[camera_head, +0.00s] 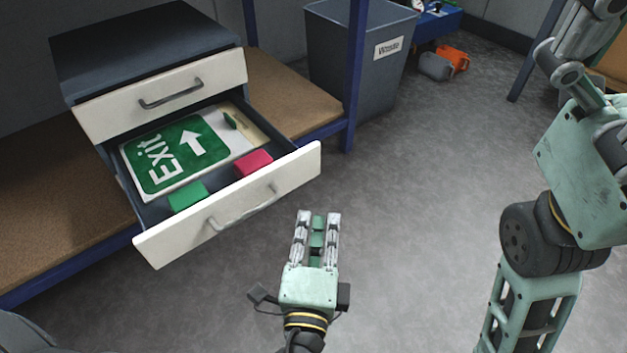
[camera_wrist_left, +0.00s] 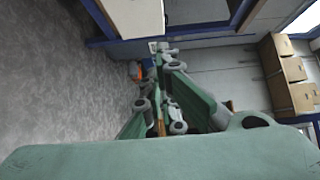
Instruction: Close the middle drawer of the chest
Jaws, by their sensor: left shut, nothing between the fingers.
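The chest (camera_head: 140,42) has a dark top and pale drawer fronts. Its top drawer (camera_head: 120,113) is shut. The drawer below it (camera_head: 270,194) is pulled well out, with a grey bar handle (camera_head: 243,209) on its front. Inside lie a green Exit sign (camera_head: 165,160), a green block (camera_head: 187,196) and a red block (camera_head: 253,162). My left gripper (camera_head: 317,216) is shut and empty, in front of the drawer's right part and apart from it. Its fingers also show in the left wrist view (camera_wrist_left: 165,95). My right gripper (camera_head: 580,165) is partly cut off at the right edge.
The chest stands on a brown shelf (camera_head: 50,215) with a blue frame; a blue post (camera_head: 355,75) rises to its right. The grey floor in the middle is clear.

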